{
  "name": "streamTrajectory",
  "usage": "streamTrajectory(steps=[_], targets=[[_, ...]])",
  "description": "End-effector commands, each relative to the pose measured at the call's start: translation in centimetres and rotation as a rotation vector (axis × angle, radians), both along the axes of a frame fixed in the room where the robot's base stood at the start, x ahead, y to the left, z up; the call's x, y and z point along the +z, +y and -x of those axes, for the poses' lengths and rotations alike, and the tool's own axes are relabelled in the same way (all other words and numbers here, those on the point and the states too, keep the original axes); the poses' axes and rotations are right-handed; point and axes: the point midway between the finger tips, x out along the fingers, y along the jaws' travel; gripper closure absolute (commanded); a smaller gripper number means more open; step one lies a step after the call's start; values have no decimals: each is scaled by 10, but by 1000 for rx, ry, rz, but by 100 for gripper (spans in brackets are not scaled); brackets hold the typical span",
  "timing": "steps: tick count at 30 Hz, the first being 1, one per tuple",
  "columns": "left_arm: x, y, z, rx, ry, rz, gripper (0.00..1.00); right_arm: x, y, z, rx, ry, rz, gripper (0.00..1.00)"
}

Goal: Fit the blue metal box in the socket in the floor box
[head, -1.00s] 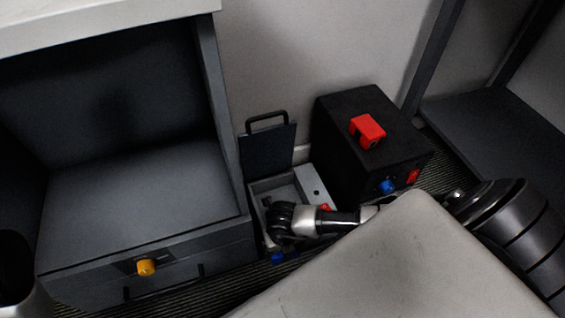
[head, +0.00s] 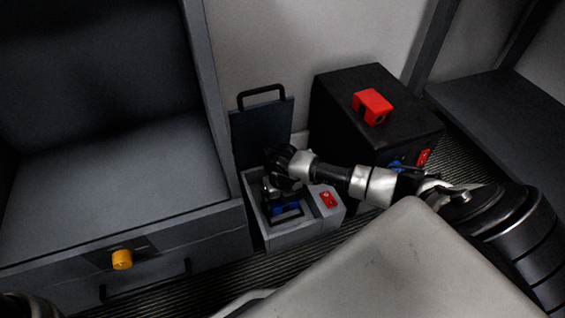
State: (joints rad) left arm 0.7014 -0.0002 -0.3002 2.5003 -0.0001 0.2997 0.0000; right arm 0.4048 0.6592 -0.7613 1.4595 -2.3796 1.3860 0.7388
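The floor box (head: 328,219) is a grey open box on the floor with its dark lid (head: 250,138) raised at the back. The blue metal box (head: 289,209) is inside the floor box opening, low in the recess, partly hidden by dark parts. My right gripper (head: 272,190) reaches in from the right over the floor box and points down at the blue metal box, seemingly shut on it; its fingertips are partly hidden. The socket under the blue box is hidden, so I cannot tell whether it is seated. My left gripper is out of view.
A red socket piece (head: 328,200) sits on the floor box's right part. A black case (head: 340,110) with a red block (head: 373,106) on top stands behind right. A grey cabinet (head: 190,228) with a yellow knob (head: 122,260) borders the left. A pale surface (head: 390,270) covers the front.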

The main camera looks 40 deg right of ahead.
Motion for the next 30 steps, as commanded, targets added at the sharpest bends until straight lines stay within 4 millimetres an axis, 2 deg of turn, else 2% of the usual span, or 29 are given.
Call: streamTrajectory(steps=[3, 6, 18, 19, 20, 30], targets=[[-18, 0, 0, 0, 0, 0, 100, -21, 0, 0, -1, 1, 0, 46], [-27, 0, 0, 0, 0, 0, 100, -32, 1, 0, -1, 1, -1, 46], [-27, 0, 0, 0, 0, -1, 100, -34, 1, 0, 0, 0, 0, 46], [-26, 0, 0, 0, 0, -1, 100, -33, 1, 0, 0, 1, 0, 6], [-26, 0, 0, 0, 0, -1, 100, -33, 1, 0, 0, 1, 0, 2], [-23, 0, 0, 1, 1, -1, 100, -28, 1, 0, 0, 1, 0, 0]])
